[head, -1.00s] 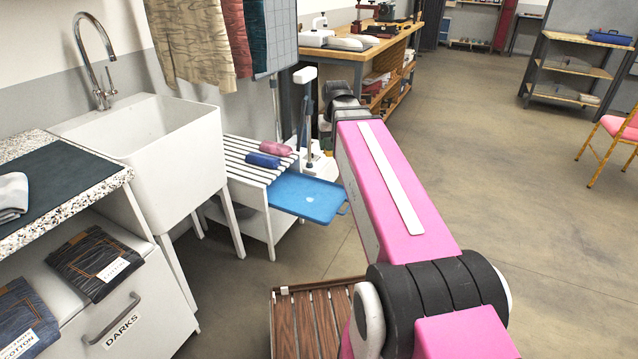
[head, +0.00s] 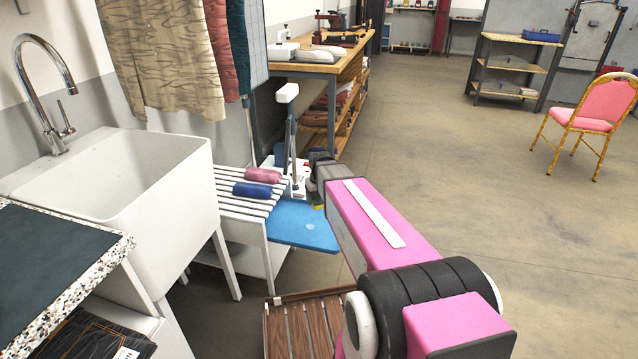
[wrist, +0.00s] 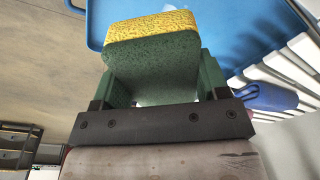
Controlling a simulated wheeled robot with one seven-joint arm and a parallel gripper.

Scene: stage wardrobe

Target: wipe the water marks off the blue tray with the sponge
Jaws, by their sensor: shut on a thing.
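The blue tray (head: 290,232) lies at the front of a white slatted stand, with one pale water mark (head: 310,226) showing near its right side. In the wrist view the tray (wrist: 230,25) fills the top, beyond the sponge. My gripper (wrist: 155,78) is shut on a green sponge with a yellow face (wrist: 150,27). My arm hides part of that edge. I cannot tell whether the sponge touches the tray.
A blue roll (head: 252,190) and a pink roll (head: 263,175) lie on the slatted stand (head: 236,207) behind the tray. A white sink (head: 150,190) stands at left. A wooden slatted piece (head: 305,325) is low in front. Open floor (head: 450,190) lies to the right.

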